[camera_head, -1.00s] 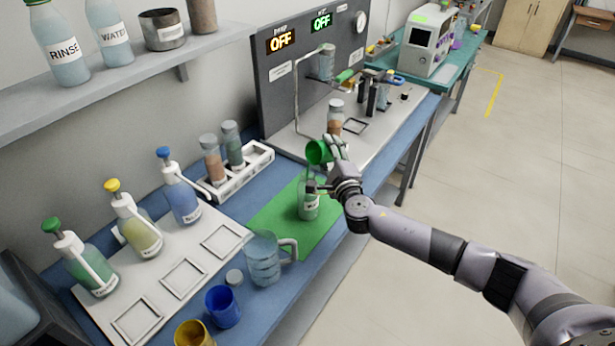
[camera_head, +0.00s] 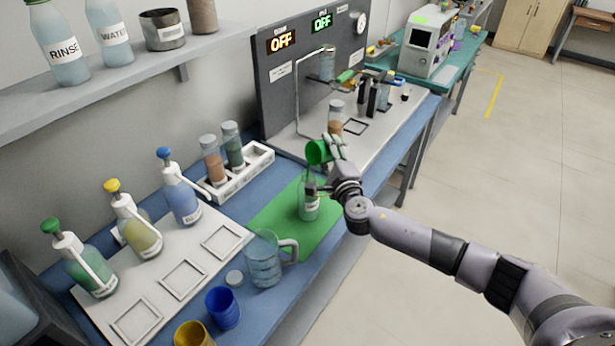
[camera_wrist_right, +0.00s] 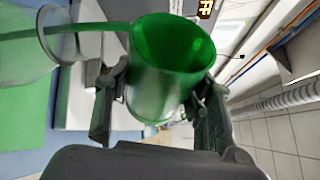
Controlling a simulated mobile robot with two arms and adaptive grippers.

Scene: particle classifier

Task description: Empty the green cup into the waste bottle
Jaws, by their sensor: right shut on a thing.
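The green cup (camera_head: 319,152) is held by my right gripper (camera_head: 337,165) above the green mat (camera_head: 270,222). It is tipped on its side with its mouth to the left. A clear labelled bottle (camera_head: 309,207), which seems to be the waste bottle, stands upright on the mat below the cup. In the right wrist view the cup (camera_wrist_right: 165,85) sits between the two fingers of my gripper (camera_wrist_right: 158,108). A green stream (camera_wrist_right: 85,28) runs from its lip to the bottle's round mouth (camera_wrist_right: 55,50). The liquid level in the bottle is hard to tell. My left gripper is not in view.
A clear jug (camera_head: 263,262), a blue cup (camera_head: 222,307) and a yellow cup (camera_head: 193,334) stand left of the mat. Pump bottles (camera_head: 180,195) and a white rack (camera_head: 242,172) are farther left. A panel with OFF displays (camera_head: 300,70) stands behind.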

